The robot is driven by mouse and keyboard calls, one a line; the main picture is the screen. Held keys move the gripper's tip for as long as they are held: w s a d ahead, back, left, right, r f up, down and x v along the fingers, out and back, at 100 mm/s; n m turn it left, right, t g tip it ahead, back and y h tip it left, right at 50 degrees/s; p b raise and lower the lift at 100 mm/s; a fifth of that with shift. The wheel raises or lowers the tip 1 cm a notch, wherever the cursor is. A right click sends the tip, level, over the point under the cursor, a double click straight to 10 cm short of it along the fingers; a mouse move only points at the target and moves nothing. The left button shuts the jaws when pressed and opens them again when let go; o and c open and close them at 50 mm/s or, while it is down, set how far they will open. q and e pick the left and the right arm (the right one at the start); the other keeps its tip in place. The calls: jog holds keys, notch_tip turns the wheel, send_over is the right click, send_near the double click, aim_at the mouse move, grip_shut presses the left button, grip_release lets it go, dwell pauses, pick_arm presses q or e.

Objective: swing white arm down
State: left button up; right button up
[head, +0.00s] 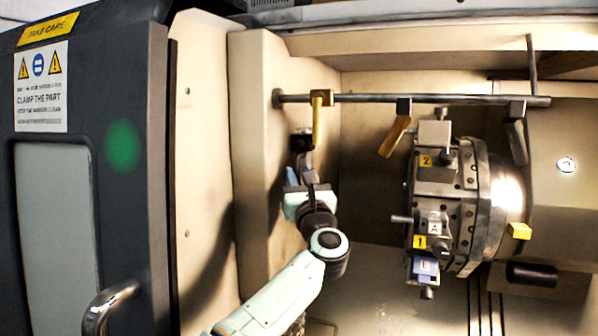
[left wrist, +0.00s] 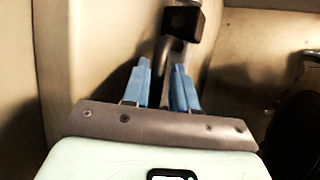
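I cannot pick out a clearly white arm. A dark block (left wrist: 183,22) with a curved grey stem (left wrist: 168,52) stands just ahead of my left gripper (left wrist: 162,68); the block also shows in the head view (head: 302,141), against the pale inner wall. My left gripper in the head view (head: 300,168) points up toward it. Its two blue fingers are apart, and the stem's lower end shows between their tips. Whether the fingers touch the stem I cannot tell. My right gripper is not in view.
A horizontal bar (head: 365,98) crosses above, with a yellow arm (head: 317,122), a tan arm (head: 395,137) and a grey arm (head: 517,139) hanging from it. The chuck (head: 480,205) is at the right. A dark door (head: 125,215) stands at the left.

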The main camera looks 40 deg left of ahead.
pick_arm(q)
jog(key=shift+s, duration=0.1)
grip_shut()
